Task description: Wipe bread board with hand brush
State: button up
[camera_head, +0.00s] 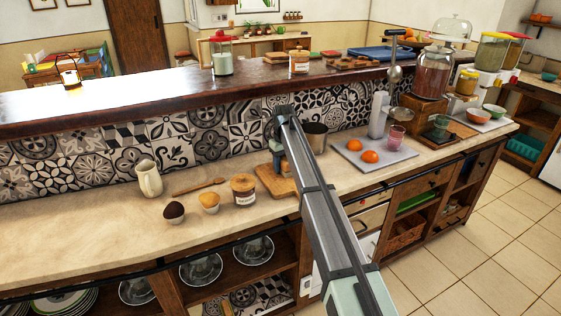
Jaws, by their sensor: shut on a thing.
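The bread board (265,178) is a light wooden board lying on the stone counter, near the middle of the view. My own arm crosses in front and hides its right part. My gripper (279,165) points down over the board's far part, and its fingers are small and partly hidden behind the arm. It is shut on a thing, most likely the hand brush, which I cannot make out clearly. I cannot tell whether that thing touches the board.
A metal pot (316,138) and a tray (392,156) with oranges are to the right. The tiled wall rises behind.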

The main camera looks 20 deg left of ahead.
aim_at(286, 186)
jog(key=shift+s+d, duration=3.05)
jog(key=shift+s, duration=0.3)
jog(key=shift+s+a, duration=0.4)
jog(key=shift+a, duration=0.2)
jog(key=shift+w+a, duration=0.3)
jog(key=shift+w, duration=0.2)
jog(key=shift+w+a, duration=4.5)
jog(key=shift+s+a, duration=0.5)
jog(key=shift+s, duration=0.15)
jog(key=shift+s+d, duration=4.8)
jog(key=shift+s, duration=0.05)
jog(key=shift+d+r, duration=0.1)
jog(key=shift+r, duration=0.95)
notch_tip(286, 186, up, 6)
